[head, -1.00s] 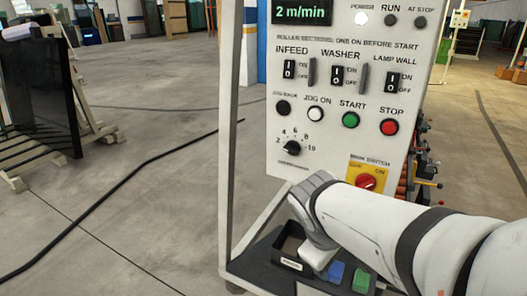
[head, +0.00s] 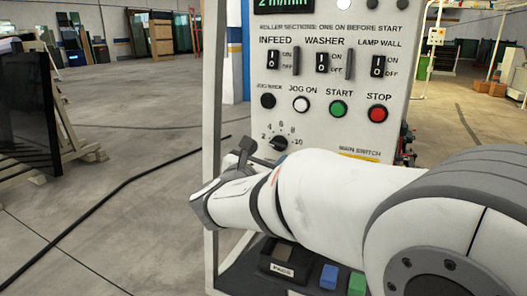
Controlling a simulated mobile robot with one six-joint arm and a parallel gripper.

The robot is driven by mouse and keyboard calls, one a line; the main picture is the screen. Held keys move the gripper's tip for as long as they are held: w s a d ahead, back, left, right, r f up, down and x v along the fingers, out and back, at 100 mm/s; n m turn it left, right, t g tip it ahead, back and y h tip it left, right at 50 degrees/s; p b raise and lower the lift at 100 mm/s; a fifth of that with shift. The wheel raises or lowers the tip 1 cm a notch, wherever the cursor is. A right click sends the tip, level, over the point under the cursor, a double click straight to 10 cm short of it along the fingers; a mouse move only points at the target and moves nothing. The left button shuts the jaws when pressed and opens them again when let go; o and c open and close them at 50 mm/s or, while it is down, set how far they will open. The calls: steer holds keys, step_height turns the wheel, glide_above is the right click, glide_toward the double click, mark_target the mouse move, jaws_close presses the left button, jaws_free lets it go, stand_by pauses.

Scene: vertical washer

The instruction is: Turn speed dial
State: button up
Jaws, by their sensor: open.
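The speed dial (head: 279,143) is a small black knob on the white control panel (head: 318,107), below the row of round buttons. Numbers from 2 to 10 run in an arc around it. The direction of its pointer is too small to read for sure. My gripper (head: 250,151) shows as dark parts just left of and below the dial, in front of the panel's left edge. It is open and seems to hold nothing. My wrist partly hides it, and I cannot tell whether a finger touches the knob.
Above the dial are the jog back, white jog on, green start (head: 337,109) and red stop (head: 377,114) buttons, with black rocker switches above them. My arm covers most of the main switch plate. Floor is open at left.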

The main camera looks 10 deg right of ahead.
mark_target(276, 147)
steer(key=x, duration=0.5)
